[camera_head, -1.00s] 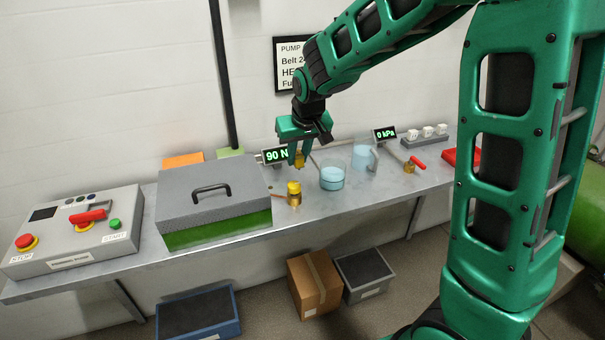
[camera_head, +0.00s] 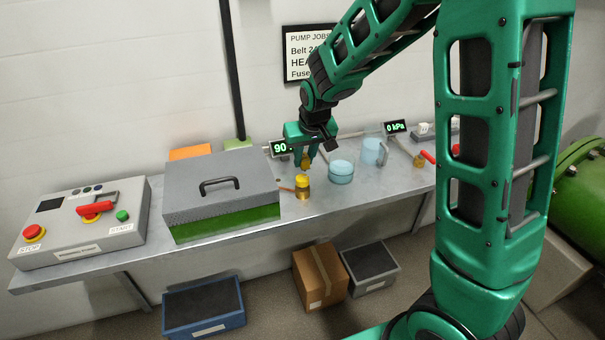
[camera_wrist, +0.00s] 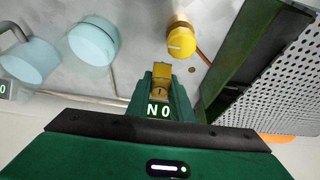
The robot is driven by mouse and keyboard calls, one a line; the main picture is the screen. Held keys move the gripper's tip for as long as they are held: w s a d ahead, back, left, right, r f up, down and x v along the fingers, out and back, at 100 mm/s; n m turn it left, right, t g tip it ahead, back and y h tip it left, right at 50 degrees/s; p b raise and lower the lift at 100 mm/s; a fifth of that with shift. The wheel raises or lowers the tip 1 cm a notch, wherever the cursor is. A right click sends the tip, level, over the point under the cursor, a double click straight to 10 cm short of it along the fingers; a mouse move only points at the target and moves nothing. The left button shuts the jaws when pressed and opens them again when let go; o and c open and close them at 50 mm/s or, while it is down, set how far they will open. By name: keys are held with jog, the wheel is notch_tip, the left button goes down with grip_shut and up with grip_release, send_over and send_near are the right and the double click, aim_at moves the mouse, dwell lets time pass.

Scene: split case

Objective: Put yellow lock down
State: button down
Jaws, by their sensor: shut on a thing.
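My gripper (camera_head: 306,154) hangs over the back of the metal bench, between the grey lidded case and the light blue containers. It is shut on the yellow lock (camera_wrist: 161,73), which is a small yellow and brass piece between the fingertips in the wrist view. In the head view the yellow lock (camera_head: 306,162) is small and partly hidden by the fingers. I cannot tell from these frames whether its underside touches the bench.
A brass cylinder with a yellow top (camera_head: 302,187) stands close in front of my gripper. The grey case (camera_head: 221,185) is to the left, a light blue dish (camera_head: 341,172) and jug (camera_head: 374,151) to the right. A force display (camera_head: 280,148) is right behind.

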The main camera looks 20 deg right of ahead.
aim_at(304, 172)
jog(key=shift+f, duration=2.55)
jog(key=shift+f, duration=0.1)
jog(key=c, duration=1.6)
grip_release()
jog(key=shift+o, duration=0.2)
jog(key=v, duration=1.2)
